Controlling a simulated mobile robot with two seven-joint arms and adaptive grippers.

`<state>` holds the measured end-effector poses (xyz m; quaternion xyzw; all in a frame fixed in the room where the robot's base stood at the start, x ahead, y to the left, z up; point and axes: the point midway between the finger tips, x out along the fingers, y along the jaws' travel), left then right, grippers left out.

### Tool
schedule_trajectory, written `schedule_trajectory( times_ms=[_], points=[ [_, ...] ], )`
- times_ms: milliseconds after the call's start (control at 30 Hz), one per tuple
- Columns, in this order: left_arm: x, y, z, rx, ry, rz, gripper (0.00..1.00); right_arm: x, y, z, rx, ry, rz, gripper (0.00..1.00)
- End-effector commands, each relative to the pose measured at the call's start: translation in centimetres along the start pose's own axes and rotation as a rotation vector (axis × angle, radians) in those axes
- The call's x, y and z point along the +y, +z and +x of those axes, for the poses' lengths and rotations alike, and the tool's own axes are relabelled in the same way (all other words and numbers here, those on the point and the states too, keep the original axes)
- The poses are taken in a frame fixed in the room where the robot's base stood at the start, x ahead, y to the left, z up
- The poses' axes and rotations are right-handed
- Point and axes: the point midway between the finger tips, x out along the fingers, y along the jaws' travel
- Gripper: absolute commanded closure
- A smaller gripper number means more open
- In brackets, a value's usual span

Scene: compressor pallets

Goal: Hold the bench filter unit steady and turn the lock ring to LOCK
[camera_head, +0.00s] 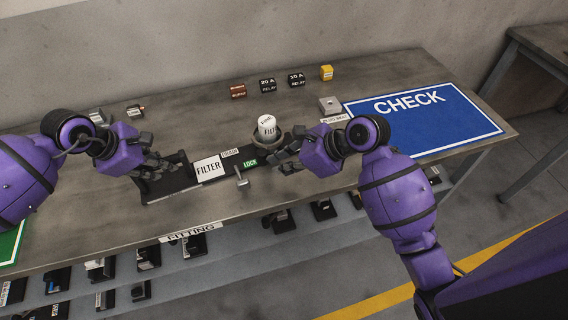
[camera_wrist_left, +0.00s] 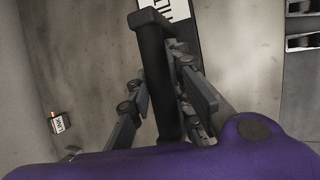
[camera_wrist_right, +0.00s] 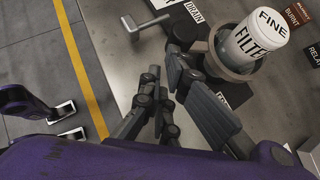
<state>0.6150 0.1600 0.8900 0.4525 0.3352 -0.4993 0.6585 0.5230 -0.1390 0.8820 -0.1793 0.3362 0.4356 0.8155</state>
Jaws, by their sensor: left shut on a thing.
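The bench filter unit is a long dark base with a white FILTER plate (camera_head: 208,169), a DRAIN label and a green LOCK label (camera_head: 250,162). A white filter cup (camera_head: 267,124) marked FINE FILTER stands upright in the grey round lock ring (camera_wrist_right: 216,62) at the unit's right end. A small metal lever (camera_head: 241,180) sticks out in front. My left gripper (camera_head: 153,171) is shut on the dark bar (camera_wrist_left: 157,60) at the unit's left end. My right gripper (camera_wrist_right: 163,82) is beside the ring, fingers apart with nothing seen between them. The right hand partly hides the ring's right side.
Relay blocks (camera_head: 267,85) and a yellow block (camera_head: 326,72) stand behind. A small grey block (camera_head: 330,105) sits near the blue CHECK mat (camera_head: 430,125), which is empty. The bench's front edge is close, with several dark parts on a lower shelf.

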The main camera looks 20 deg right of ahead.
Motion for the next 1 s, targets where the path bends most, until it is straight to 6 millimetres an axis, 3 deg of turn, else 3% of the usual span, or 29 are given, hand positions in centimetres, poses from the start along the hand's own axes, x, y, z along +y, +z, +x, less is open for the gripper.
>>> schedule_trajectory(
  times_ms=[33,200,400,600,800,1000],
  points=[
    [-0.8,0.1,0.7,-0.003,-0.017,-0.001,1.0,0.2,-0.5,-0.3,0.0,0.002,0.001,1.0],
    [-0.8,0.1,0.7,-0.004,-0.017,-0.001,1.0,0.3,-3.0,-2.7,0.006,-0.005,0.005,1.0],
    [-0.8,0.1,0.7,-0.003,-0.017,-0.001,1.0,0.5,-2.9,-7.5,0.006,-0.01,0.0,1.0],
    [-0.8,0.0,0.7,-0.002,-0.016,-0.001,1.0,0.7,-2.9,-11.1,0.005,-0.008,0.002,1.0],
    [-0.7,0.0,0.6,-0.002,-0.016,-0.001,1.0,0.9,-2.9,-12.6,0.005,-0.007,0.003,1.0],
    [-0.7,0.0,0.6,-0.001,-0.015,-0.001,1.0,0.9,-2.9,-12.8,0.005,-0.007,0.004,1.0]
  ],
)
